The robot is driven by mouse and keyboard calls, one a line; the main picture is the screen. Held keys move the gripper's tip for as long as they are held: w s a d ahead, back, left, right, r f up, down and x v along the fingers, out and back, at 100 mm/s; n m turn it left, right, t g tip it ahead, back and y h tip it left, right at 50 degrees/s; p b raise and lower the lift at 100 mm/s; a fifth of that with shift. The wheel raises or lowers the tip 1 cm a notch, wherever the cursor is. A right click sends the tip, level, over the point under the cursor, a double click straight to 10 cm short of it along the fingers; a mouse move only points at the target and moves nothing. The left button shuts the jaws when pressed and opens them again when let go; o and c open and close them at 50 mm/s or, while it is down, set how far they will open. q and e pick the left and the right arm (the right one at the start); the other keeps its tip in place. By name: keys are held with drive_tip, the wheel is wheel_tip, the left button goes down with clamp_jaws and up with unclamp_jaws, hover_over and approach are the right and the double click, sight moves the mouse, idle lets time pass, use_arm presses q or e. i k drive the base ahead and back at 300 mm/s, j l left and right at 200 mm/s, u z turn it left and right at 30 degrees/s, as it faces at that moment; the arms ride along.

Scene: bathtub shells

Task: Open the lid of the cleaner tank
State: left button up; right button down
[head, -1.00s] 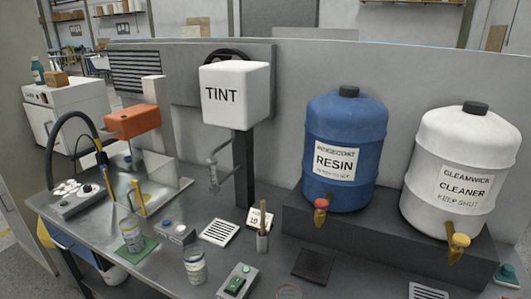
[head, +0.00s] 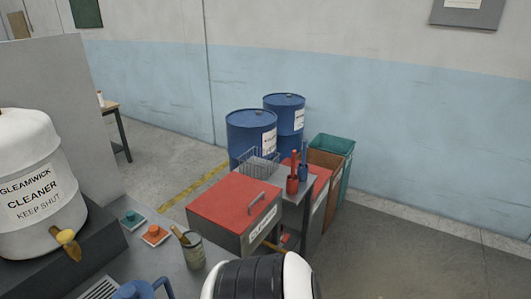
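A white drum (head: 35,225) labelled "Gleamwick Cleaner, keep shut" stands at the left edge, partly cut off, with a brass-coloured tap at its lower front. A grey tank with a flat red lid (head: 222,199) stands right of the bench. Its lid is down and has a bar handle (head: 257,202) on top. The label on its front is only partly readable, and seems to start "S.CLEAN". A black and white link of my own arm rises at the bottom middle, in front of the tank's lower part. Neither gripper shows.
A wire basket (head: 259,165) and red and blue upright items stand behind the tank. Blue drums (head: 250,133) and bins (head: 333,147) are beyond. A jar (head: 193,252) with a brush, two small button boxes and a blue jug (head: 140,291) are on the bench. Floor at right is clear.

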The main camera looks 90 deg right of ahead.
sight(235, 201)
drive_tip(key=z, duration=2.35)
